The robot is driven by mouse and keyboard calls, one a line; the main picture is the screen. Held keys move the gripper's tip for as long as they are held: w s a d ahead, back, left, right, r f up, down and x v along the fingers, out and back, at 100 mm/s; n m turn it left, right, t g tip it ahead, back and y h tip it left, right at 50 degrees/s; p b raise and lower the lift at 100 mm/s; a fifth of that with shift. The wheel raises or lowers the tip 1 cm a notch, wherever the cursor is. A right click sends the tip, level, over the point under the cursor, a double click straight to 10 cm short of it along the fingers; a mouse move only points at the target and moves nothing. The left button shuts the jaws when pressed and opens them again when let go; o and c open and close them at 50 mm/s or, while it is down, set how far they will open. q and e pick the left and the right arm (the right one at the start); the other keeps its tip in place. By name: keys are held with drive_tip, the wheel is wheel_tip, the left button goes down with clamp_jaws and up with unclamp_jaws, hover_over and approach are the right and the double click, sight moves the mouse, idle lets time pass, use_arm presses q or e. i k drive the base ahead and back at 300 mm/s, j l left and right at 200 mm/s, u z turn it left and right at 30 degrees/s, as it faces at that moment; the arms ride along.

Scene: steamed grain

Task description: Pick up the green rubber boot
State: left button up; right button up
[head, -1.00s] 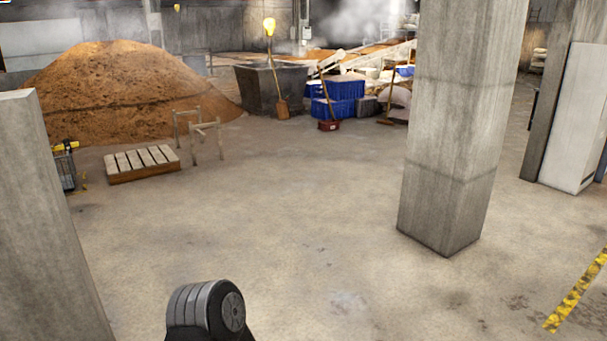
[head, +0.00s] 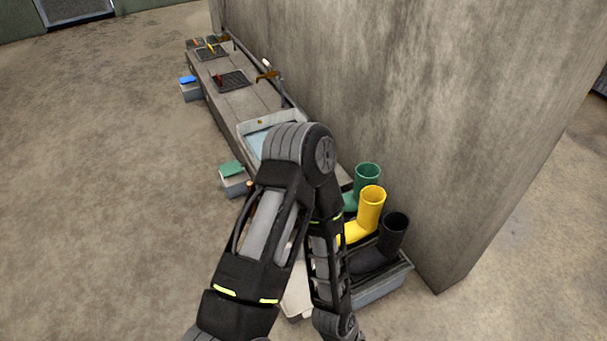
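The green rubber boot (head: 367,176) stands upright at the back of a short row of boots, against the concrete wall. Its shaft shows, while its foot is partly hidden by the yellow boot (head: 371,208) and by my arm. The black boot (head: 394,233) is nearest in the row. One of my arms is folded in front of the row, in the middle of the view. Neither gripper can be seen.
The boots stand in a grey tray (head: 385,289) beside the concrete wall (head: 450,110). A long bench (head: 240,100) with a white basin (head: 253,130) runs along the wall. A green-topped box (head: 233,183) stands on the floor.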

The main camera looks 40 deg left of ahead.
sight(367, 173)
drive_tip(key=i+l+u, duration=0.15)
drive_tip(key=u, duration=0.3)
drive_tip(key=i+l+u, duration=0.2)
drive_tip(key=u, duration=0.25)
drive_tip(key=i+l+u, duration=0.1)
drive_tip(key=l+u, duration=0.2)
drive_tip(key=u, duration=0.15)
drive_tip(key=l+u, duration=0.3)
drive_tip(key=u, duration=0.2)
drive_tip(key=l+u, duration=0.7)
drive_tip(key=u, duration=0.2)
drive_tip(key=l+u, duration=0.4)
drive_tip(key=l, duration=0.2)
drive_tip(key=k, duration=0.05)
